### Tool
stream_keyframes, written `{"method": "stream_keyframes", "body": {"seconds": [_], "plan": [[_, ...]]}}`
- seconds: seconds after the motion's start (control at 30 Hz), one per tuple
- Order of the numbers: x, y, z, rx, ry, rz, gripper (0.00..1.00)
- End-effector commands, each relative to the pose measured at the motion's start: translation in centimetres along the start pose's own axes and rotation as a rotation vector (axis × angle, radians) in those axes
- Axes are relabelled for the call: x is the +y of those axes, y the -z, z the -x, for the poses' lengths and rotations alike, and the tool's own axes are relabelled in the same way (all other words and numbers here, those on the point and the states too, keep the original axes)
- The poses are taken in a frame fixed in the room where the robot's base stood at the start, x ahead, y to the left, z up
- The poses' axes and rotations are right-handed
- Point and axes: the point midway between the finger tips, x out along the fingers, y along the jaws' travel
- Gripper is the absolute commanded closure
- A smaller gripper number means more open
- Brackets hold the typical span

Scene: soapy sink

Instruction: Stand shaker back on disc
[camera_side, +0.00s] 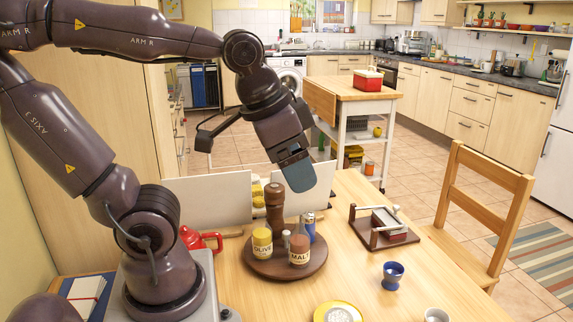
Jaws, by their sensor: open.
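The round dark wooden disc (285,270) lies on the table. On it stand a tall brown wooden mill (274,218), a yellow jar labelled OLIVE (262,244) and a brown jar labelled MALT (299,252). A small pale shaker (286,239) shows partly between the jars. A blue shaker with a metallic top (309,228) looks upright at the disc's back right; the MALT jar hides its base, so I cannot tell if it rests on the disc. My gripper (298,176) hangs above the disc, just right of the mill's top. It is open and empty, seen side-on.
A red teapot (203,240) stands left of the disc, white panels (215,199) behind. A wooden press-like holder (384,228) lies to the right. A blue cup (393,276), a yellow-rimmed dish (338,313) and a pale cup (437,315) stand in front. A chair (478,205) is at right.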

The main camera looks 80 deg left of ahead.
Motion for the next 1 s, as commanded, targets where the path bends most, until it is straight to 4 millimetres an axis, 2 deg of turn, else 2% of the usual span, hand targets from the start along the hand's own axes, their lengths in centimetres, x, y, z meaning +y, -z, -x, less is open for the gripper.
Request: {"method": "stream_keyframes", "body": {"seconds": [0.07,0.1,0.67,0.77,0.87,1.0], "plan": [[0.4,-0.7,0.4,0.051,-0.015,0.029,0.29],[0.6,-0.9,0.5,0.068,-0.02,0.038,0.25],[0.4,-1.1,0.4,0.074,-0.019,0.069,0.25],[-0.6,-1.3,-1.0,0.003,-0.003,0.115,0.25],[-2.5,-0.6,-2.7,-0.085,0.015,0.196,0.25],[-6.4,1.0,-5.5,-0.205,0.042,0.393,0.25]]}}
